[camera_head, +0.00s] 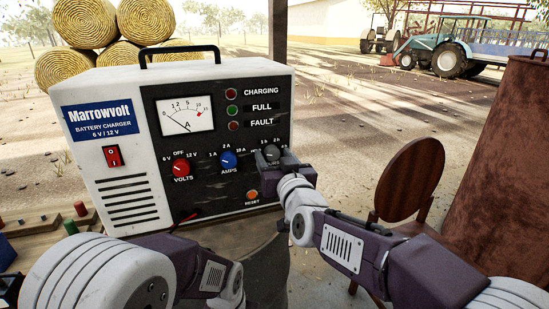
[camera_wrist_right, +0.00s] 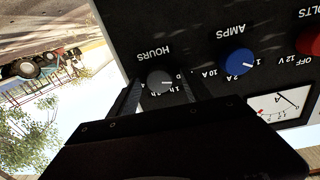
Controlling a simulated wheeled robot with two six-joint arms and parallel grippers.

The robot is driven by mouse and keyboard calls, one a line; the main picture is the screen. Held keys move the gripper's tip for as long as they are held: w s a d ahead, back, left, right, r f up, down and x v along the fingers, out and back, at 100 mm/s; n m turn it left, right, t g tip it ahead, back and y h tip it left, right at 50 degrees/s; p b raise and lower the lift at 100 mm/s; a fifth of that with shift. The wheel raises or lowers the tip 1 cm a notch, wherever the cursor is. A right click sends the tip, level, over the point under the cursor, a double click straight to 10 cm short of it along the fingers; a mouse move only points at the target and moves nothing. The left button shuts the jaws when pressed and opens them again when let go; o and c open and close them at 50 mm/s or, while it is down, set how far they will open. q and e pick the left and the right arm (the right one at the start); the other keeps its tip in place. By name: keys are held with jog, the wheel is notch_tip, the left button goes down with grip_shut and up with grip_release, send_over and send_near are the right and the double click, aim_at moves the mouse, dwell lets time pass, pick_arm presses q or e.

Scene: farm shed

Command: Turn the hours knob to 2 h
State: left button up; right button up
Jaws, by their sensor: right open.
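The battery charger (camera_head: 215,100) stands in front of me with its black panel facing me. The grey hours knob (camera_head: 272,153) is at the right end of its lower knob row; it also shows upside down in the right wrist view (camera_wrist_right: 160,82). Its pointer is too small to read surely; labels including 1 h and 2 h surround it. My right gripper (camera_wrist_right: 161,88) is open, with one finger on each side of the knob; contact cannot be told. In the head view it partly covers the knob's surroundings. My left arm is at lower left, its gripper jaws not visible.
The red volts knob (camera_head: 181,168) and blue amps knob (camera_head: 228,160) sit left of the hours knob. An orange reset button (camera_head: 252,195) is below. A wooden chair (camera_head: 408,185) and a rusty barrel (camera_head: 500,150) stand at right.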

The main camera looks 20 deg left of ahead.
grip_shut()
jog(key=shift+m, duration=0.3)
jog(key=m+b, duration=0.2)
jog(key=m, duration=0.1)
jog(key=shift+f+m, duration=0.1)
jog(key=shift+m, duration=0.2)
jog(key=m+b, duration=0.2)
jog(key=m, duration=0.4)
jog(key=shift+g+b, duration=0.3)
jog(key=shift+b, duration=0.1)
jog(key=m+b, duration=0.1)
jog(key=m, duration=0.3)
jog(key=shift+d+b, duration=0.1)
jog(key=shift+b, duration=0.3)
jog(key=shift+m+g+y+b, duration=0.35)
jog(key=shift+m+b, duration=0.3)
jog(key=shift+m, duration=1.65)
